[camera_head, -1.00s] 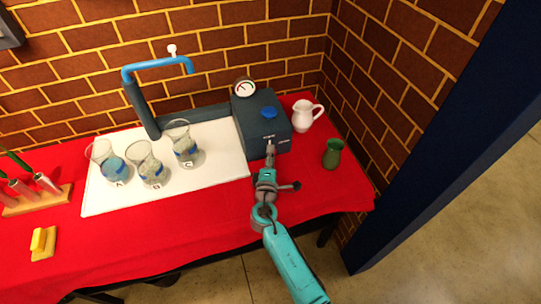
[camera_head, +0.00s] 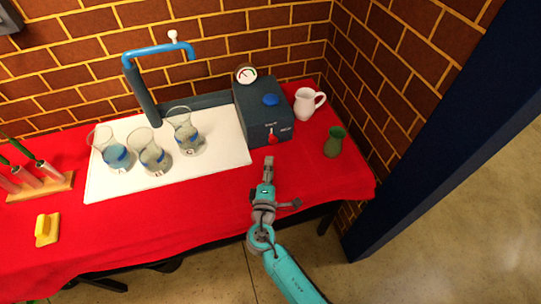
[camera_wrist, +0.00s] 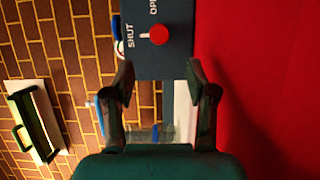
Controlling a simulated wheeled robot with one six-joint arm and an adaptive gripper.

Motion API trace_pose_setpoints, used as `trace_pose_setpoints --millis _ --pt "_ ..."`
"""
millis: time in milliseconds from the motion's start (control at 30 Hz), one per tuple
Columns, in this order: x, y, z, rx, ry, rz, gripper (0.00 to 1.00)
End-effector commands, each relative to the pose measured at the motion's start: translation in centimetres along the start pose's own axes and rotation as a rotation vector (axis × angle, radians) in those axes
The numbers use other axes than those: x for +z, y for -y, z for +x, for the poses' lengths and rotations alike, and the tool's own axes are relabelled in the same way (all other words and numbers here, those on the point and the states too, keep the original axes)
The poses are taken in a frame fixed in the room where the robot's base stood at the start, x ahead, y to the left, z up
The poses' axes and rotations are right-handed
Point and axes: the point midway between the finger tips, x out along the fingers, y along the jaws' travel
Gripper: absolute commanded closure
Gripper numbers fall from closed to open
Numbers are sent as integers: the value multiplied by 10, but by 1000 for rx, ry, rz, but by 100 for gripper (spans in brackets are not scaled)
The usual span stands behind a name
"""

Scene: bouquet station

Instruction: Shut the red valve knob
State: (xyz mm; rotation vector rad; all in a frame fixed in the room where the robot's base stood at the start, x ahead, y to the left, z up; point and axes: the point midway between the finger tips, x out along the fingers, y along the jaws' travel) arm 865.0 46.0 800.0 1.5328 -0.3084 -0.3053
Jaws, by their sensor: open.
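The red valve knob (camera_head: 273,139) is on the front of the dark blue box (camera_head: 257,122) at the right of the table. In the wrist view the round red knob (camera_wrist: 159,34) has a light pointer mark on its left side, toward the word SHUT; OPEN is above it, partly cut off. My gripper (camera_head: 268,163) is in front of the box, below the knob and apart from it. In the wrist view my gripper (camera_wrist: 160,80) is open and empty, its fingers spread on either side below the knob.
A white jug (camera_head: 306,103) and a green vase (camera_head: 334,142) stand right of the box. A gauge (camera_head: 246,74) and a blue knob (camera_head: 270,100) are on top. Several glass vases (camera_head: 152,158) stand on the white board (camera_head: 213,168). Red cloth in front is clear.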

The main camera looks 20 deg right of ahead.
Motion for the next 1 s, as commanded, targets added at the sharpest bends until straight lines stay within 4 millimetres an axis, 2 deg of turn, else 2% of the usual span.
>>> trace_pose_setpoints --millis 100,233,1000 --pt "0 0 -13 0 -1 0 44" --pt "-1 0 -19 0 -1 0 44" --pt "0 0 -19 0 0 0 44"
